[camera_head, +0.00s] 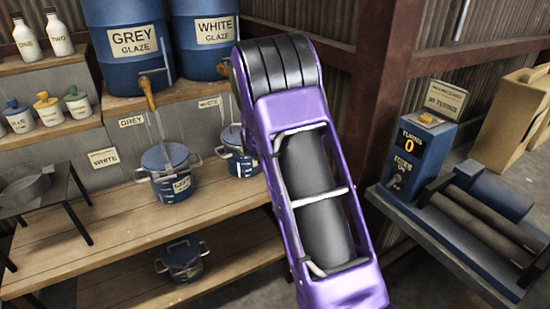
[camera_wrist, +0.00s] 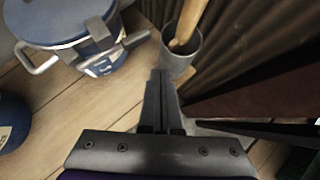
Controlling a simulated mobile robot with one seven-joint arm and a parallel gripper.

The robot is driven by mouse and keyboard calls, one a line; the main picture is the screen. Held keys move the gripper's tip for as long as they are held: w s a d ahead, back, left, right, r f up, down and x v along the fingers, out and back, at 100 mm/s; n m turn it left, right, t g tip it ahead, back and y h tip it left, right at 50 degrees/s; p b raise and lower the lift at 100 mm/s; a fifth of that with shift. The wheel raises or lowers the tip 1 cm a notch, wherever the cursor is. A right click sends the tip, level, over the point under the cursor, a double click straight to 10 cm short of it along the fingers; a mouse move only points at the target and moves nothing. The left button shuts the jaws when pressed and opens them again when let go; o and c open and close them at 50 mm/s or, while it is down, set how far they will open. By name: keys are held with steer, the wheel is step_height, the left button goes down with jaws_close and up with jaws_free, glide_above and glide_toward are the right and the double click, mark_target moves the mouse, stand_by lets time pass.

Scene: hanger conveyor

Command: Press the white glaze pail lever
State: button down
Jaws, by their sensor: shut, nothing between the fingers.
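The white glaze drum (camera_head: 203,38) is a blue barrel labelled WHITE GLAZE on the upper shelf. Below it, a blue lidded pail (camera_head: 238,158) stands on the wooden bench, partly hidden behind my purple arm. My gripper is hidden in the head view.
A grey cup (camera_wrist: 181,54) with a wooden handle stands just beyond my fingertips. The grey glaze drum (camera_head: 125,45) and another blue pail (camera_head: 170,178) are at left. A brown post (camera_head: 385,90) and a blue roller machine (camera_head: 425,150) are at right. A pot (camera_head: 182,258) sits below.

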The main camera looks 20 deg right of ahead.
steer(key=s+r+p, duration=0.1)
steer(key=s+r, duration=0.6)
steer(key=shift+d, duration=0.2)
steer(key=shift+r, duration=0.1)
